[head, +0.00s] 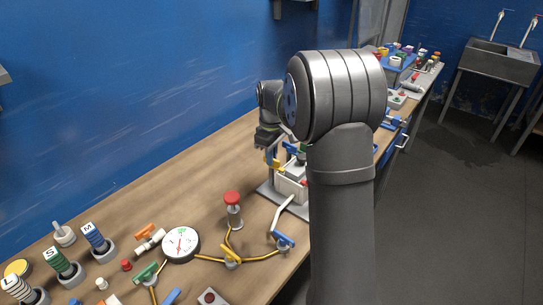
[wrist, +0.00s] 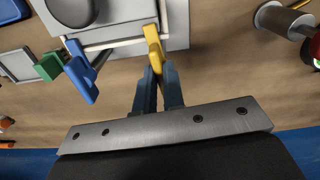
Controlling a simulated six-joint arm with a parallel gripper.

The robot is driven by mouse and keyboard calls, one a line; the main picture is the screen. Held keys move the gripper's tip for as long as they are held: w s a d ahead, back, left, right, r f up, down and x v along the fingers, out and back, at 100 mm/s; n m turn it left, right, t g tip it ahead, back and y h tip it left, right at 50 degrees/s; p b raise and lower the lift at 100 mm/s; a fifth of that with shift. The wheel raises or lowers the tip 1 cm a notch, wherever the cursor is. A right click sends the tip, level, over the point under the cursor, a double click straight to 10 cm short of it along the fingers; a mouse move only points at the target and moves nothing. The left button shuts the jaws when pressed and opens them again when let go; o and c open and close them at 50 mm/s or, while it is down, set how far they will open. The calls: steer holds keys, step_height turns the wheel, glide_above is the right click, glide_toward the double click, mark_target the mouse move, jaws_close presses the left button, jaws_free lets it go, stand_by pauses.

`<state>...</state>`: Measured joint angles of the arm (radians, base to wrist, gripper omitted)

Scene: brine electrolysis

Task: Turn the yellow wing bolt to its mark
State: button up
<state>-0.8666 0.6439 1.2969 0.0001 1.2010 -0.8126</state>
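The yellow wing bolt (wrist: 153,42) is at the edge of a light grey block (wrist: 120,22) in the wrist view. Its near end lies between the fingertips of my gripper (wrist: 158,72). The blue fingers are close together and appear to touch the yellow wing on both sides. In the head view my gripper (head: 269,152) points down at the fixture, with a bit of yellow (head: 277,163) below it. My arm hides much of the fixture there. I cannot make out the mark for the bolt.
A blue wing handle (wrist: 82,78) and a green one (wrist: 49,66) sit just left of the yellow bolt. A grey cylinder (wrist: 283,20) stands at the right. In the head view, a red-topped post (head: 233,207) and a gauge (head: 181,245) stand nearby.

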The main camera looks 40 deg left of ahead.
jaws_close()
steer(key=shift+m, duration=0.7)
steer(key=o, duration=0.6)
jaws_free()
steer(key=shift+r, duration=0.1)
step_height(320, 180, up, 17)
steer(key=shift+r, duration=0.15)
step_height(320, 180, down, 18)
steer(key=shift+r, duration=0.25)
